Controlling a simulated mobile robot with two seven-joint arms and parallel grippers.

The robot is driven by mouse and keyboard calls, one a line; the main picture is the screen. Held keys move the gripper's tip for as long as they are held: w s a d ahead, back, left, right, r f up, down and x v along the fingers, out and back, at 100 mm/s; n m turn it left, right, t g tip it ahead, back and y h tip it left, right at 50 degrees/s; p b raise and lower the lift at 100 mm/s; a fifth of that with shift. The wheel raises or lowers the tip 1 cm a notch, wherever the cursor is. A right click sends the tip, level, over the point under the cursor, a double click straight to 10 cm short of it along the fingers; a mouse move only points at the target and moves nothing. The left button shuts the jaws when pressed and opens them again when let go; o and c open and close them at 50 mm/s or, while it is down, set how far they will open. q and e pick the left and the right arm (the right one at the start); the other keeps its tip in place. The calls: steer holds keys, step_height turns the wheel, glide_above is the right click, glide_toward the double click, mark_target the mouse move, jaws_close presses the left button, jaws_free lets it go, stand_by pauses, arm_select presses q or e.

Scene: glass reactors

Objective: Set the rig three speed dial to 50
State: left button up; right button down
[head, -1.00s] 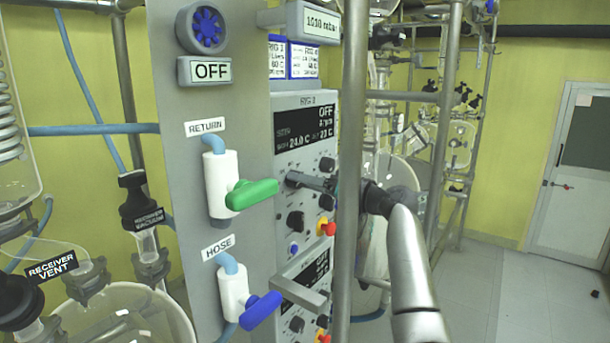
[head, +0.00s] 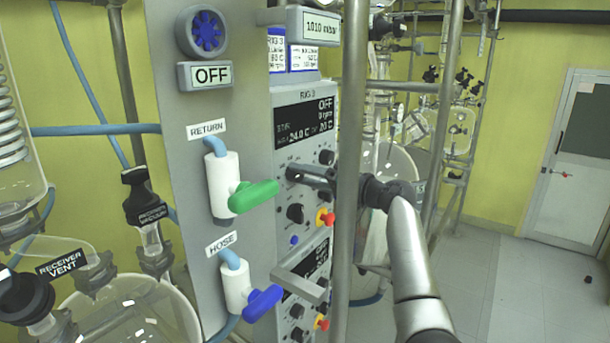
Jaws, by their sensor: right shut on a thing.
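The rig three control panel (head: 283,149), labelled RIG 3, stands in the middle with a dark display (head: 304,120) reading OFF and what looks like 0 rpm. My right gripper (head: 293,173) reaches in from the right, past a metal post. Its dark fingers are against the panel face below the display, shut on a dial at the left of the upper knob row. That dial, apparently the speed dial, is hidden by the fingers, so its setting cannot be read. My left gripper is not in view.
A vertical metal post (head: 349,150) stands close in front of my right arm. Another knob (head: 295,213) and a red-yellow switch (head: 325,219) sit below the gripper. Green (head: 254,196) and blue (head: 262,306) valve handles jut out at left.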

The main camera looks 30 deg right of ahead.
steer(key=shift+c, duration=1.6)
jaws_free()
steer(key=b+v, duration=0.2)
steer(key=v, duration=1.3)
steer(key=shift+s+b, duration=0.15)
steer(key=shift+b, duration=0.25)
